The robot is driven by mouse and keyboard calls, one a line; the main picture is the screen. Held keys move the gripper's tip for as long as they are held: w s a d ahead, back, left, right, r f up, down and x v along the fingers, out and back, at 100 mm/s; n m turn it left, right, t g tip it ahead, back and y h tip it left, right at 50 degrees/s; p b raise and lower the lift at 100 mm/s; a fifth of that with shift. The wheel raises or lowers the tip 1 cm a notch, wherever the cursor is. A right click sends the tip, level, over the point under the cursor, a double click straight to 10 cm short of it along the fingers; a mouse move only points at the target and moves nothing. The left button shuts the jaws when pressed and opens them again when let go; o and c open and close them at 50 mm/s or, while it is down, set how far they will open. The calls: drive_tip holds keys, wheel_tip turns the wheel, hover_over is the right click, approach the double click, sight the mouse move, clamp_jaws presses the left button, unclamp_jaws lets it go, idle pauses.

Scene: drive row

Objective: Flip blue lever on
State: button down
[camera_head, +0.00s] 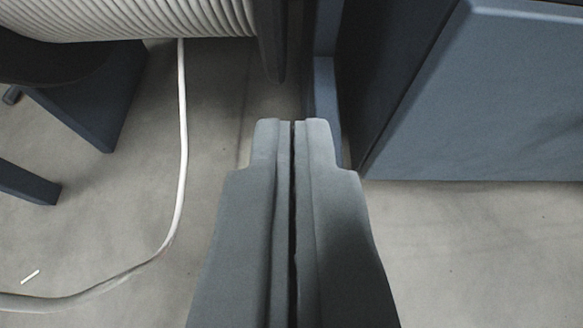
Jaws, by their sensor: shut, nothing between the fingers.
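My gripper (292,124) points forward from the bottom middle of the view. Its two grey fingers are shut against each other with nothing between them. The fingertips show over the gap between a dark rounded part and a blue-grey cabinet. No blue lever can be made out in this view.
A blue-grey cabinet (480,95) fills the upper right. A ribbed white roll or hose (130,18) crosses the upper left, above blue-grey legs (95,95). A white cable (182,150) hangs down and curves over the grey floor (470,250). The floor at lower right is clear.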

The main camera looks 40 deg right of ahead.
drive_tip(key=s+a+f+t+h, duration=0.2)
drive_tip(key=s+a+f+t, duration=0.1)
drive_tip(key=s+a+f, duration=0.1)
wheel_tip(320, 180, down, 2)
drive_tip(key=shift+s+f, duration=0.1)
drive_tip(key=shift+s, duration=0.8)
